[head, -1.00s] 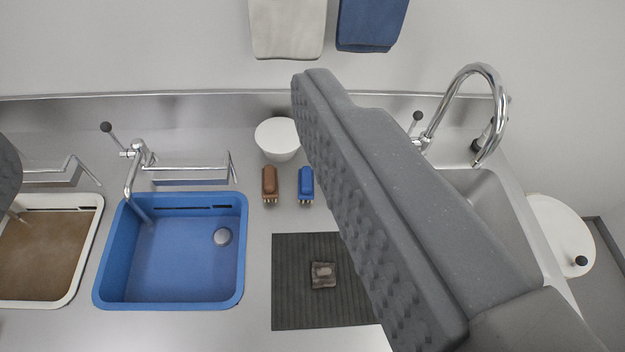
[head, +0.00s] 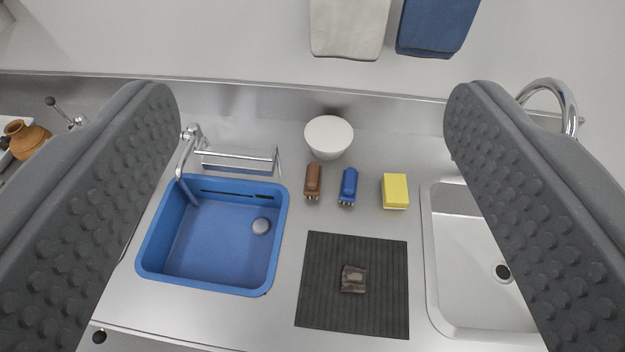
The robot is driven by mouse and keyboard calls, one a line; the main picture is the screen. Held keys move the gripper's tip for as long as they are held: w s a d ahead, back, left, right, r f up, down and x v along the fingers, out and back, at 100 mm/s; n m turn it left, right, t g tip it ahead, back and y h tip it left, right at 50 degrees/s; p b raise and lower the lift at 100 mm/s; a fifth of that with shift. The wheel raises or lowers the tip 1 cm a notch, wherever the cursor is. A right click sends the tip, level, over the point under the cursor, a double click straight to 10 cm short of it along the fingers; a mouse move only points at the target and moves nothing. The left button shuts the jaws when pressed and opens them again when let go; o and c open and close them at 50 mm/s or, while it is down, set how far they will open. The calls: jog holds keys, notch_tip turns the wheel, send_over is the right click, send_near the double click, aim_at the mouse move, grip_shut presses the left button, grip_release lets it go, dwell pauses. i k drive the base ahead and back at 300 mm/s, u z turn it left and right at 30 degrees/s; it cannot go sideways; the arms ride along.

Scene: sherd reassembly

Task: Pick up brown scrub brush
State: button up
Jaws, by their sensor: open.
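The brown scrub brush (head: 313,179) lies on the steel counter, bristles toward the front, in the middle of the head view. A blue brush (head: 348,184) of like shape lies just to its right. My gripper (head: 312,100) is open and empty, with one wide studded finger at each side of the view. The brown brush shows between the fingers, farther off on the counter, and neither finger touches it.
A yellow sponge (head: 395,190) is right of the brushes, and a white round container (head: 329,137) behind them. A dark ribbed mat (head: 318,309) with a sherd (head: 353,279) lies in front.

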aim_at(314, 174)
jog(key=z, duration=0.05)
jog(key=k, duration=1.1)
jog(key=u, duration=0.4)
jog(key=i, duration=1.75)
jog(key=z, duration=0.6)
